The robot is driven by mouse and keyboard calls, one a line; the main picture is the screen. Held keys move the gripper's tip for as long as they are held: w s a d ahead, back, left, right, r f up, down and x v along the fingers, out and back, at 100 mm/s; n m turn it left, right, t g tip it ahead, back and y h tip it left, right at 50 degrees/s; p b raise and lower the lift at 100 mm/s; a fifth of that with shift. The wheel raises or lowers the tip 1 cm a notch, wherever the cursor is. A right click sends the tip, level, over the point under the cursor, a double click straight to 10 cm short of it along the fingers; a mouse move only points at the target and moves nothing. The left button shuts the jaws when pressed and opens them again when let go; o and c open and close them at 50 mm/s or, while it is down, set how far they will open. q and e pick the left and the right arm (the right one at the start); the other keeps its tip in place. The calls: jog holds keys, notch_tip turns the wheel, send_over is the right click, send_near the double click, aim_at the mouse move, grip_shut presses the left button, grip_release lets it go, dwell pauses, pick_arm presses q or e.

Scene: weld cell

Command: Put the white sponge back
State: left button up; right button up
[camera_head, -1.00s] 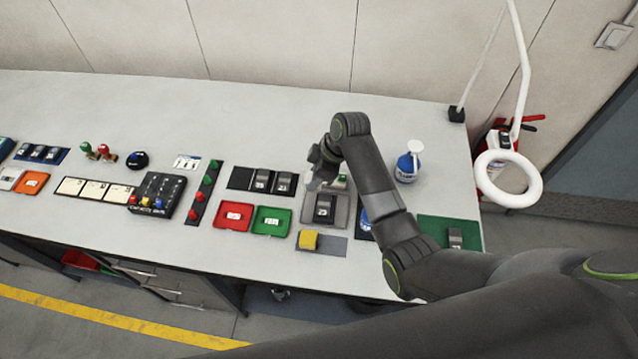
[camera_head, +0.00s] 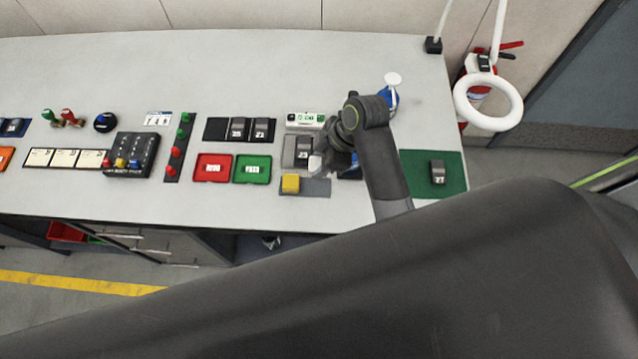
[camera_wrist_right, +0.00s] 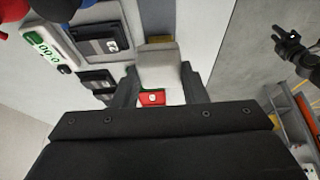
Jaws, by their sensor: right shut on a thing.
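My right gripper (camera_head: 326,157) is shut on the white sponge (camera_head: 315,163), above the front part of the bench. In the right wrist view the white sponge (camera_wrist_right: 157,68) sits between the two dark fingers. A yellow sponge (camera_head: 290,184) sits on the left part of a grey pad (camera_head: 318,187); the pad's right part is bare. The held sponge is just behind this pad in the head view; its exact height is hard to tell. A dark gripper, seemingly my left one (camera_wrist_right: 288,45), shows small at the right of the wrist view; its jaws are unclear.
A dark block on a grey plate (camera_head: 290,150) stands beside my right gripper, with a white-green display unit (camera_head: 305,120) behind it. Red (camera_head: 212,168) and green (camera_head: 252,169) trays are to the left. A green mat (camera_head: 450,165) and blue spray bottle (camera_head: 390,95) are to the right.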

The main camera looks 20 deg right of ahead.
notch_tip(320, 180, down, 8)
jog(key=shift+f+p, duration=0.2)
jog(key=shift+p, duration=0.6)
jog(key=shift+f, duration=0.5)
jog(key=shift+f, duration=0.15)
jog(key=o, duration=0.9)
jog(key=b+v, duration=0.2)
jog(key=v, duration=1)
jog(key=shift+r, duration=0.2)
jog(key=shift+f, duration=0.1)
